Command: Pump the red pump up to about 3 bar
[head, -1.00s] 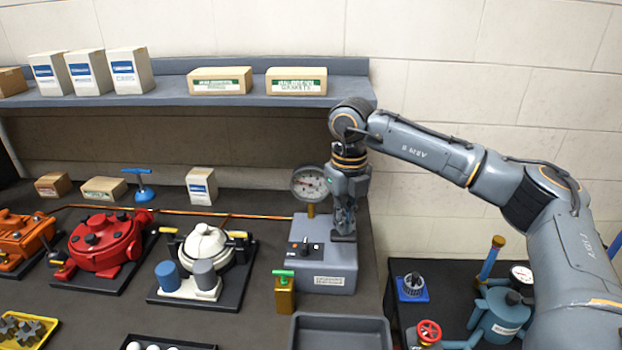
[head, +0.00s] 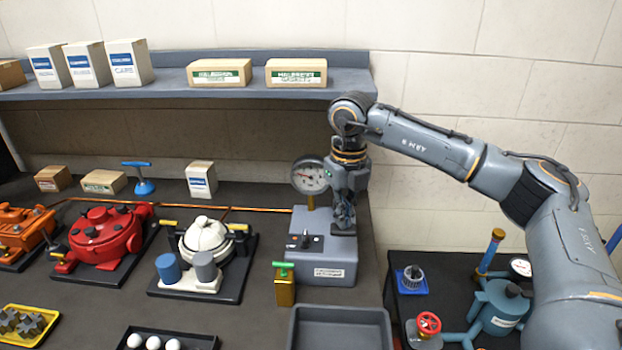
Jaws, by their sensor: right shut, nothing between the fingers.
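The red pump (head: 104,238) sits on a dark base plate on the bench at the left, between an orange pump (head: 25,233) and a white pump (head: 205,240). A grey box (head: 325,262) with a dark knob (head: 304,241) on its front stands at the bench's right part. A round gauge (head: 311,175) rises from it on a brass stem; its reading is too small to tell. My right gripper (head: 343,222) points down at the right of the grey box's top, behind the knob. It is shut and empty. Whether it touches the box I cannot tell. My left gripper is not in view.
A copper pipe (head: 185,206) runs along the bench behind the pumps. A brass block with a green handle (head: 285,284) and a grey tray (head: 341,313) are in front of the box. A lower side table at right holds a teal vessel (head: 497,311) and a red handwheel (head: 429,323).

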